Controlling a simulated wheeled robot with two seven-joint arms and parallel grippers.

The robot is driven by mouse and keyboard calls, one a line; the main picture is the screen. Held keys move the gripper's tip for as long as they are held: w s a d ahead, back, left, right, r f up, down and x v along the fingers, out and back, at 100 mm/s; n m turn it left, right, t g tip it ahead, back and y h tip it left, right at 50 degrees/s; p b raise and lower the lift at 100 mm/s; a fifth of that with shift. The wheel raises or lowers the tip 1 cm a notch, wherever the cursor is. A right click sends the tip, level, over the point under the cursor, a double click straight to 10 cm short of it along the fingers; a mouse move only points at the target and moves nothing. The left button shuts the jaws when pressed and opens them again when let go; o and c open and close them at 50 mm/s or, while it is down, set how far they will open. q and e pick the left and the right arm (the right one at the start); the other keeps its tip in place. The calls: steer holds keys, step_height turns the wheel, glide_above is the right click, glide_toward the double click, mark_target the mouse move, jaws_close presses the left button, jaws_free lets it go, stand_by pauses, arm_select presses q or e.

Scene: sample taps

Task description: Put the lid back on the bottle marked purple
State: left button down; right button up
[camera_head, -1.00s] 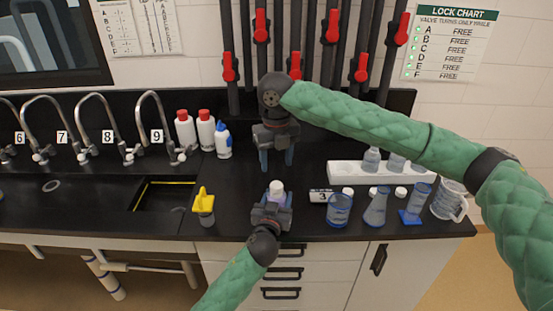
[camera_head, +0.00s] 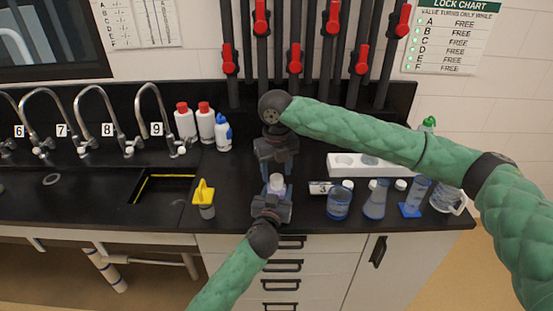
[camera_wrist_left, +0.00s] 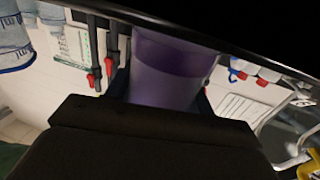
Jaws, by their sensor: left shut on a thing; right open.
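My left gripper (camera_head: 271,204) is shut on the purple bottle (camera_head: 277,188) near the counter's front edge. In the left wrist view the bottle's purple body (camera_wrist_left: 170,75) fills the space between the fingers. In the head view a pale, whitish top shows on the bottle; I cannot tell whether it is a lid or the bare neck. My right gripper (camera_head: 276,180) is open, directly above and around the bottle's top, with its fingers pointing down. The contact between its fingers and the top is hidden.
A yellow-topped item (camera_head: 204,194) stands left. Red-capped bottles (camera_head: 205,127) and taps (camera_head: 157,120) line the back.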

steer(key=shift+f, duration=0.85)
